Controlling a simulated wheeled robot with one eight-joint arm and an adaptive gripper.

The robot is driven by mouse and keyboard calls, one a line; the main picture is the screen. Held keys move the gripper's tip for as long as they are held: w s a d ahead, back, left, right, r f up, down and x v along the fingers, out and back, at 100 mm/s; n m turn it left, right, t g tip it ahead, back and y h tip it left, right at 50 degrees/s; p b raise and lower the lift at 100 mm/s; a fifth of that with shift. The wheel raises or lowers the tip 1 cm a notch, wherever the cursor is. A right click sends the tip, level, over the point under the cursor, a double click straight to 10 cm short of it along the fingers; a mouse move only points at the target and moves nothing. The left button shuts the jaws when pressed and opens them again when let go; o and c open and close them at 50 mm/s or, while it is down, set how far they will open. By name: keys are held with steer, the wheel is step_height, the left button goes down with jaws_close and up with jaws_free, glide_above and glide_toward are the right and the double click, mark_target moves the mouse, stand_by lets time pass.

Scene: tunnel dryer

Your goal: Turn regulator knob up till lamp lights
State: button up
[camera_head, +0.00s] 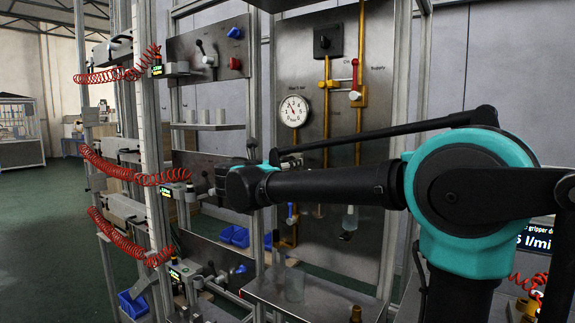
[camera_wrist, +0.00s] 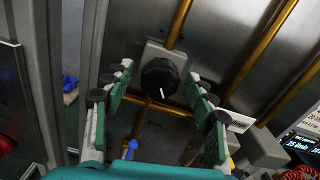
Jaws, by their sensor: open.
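In the wrist view the black round regulator knob (camera_wrist: 160,78) sits on a grey body with brass pipes. A white pointer line on its face points down and to the right. My gripper (camera_wrist: 160,70) is open, with its green-padded fingers on either side of the knob in the picture. Gaps show between the knob and both fingers; I cannot tell how far the knob lies in depth. In the head view my arm hides the knob and most of the gripper. I cannot make out a lit lamp in either view.
A round dial gauge (camera_head: 294,110) and a red-handled valve (camera_head: 354,80) are on the metal panel. Below the knob is a blue handle (camera_wrist: 132,148). A flow display (camera_wrist: 303,147) stands at lower right. Red coiled hoses (camera_head: 115,172) hang at left.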

steer(key=shift+w+d, duration=0.1)
steer(key=shift+w, duration=0.05)
steer(key=c, duration=1.2)
steer(key=shift+o, duration=0.2)
steer(key=shift+m, duration=1.4)
steer(key=o, duration=1.2)
steer(key=shift+c, duration=0.2)
steer(key=v, duration=1.2)
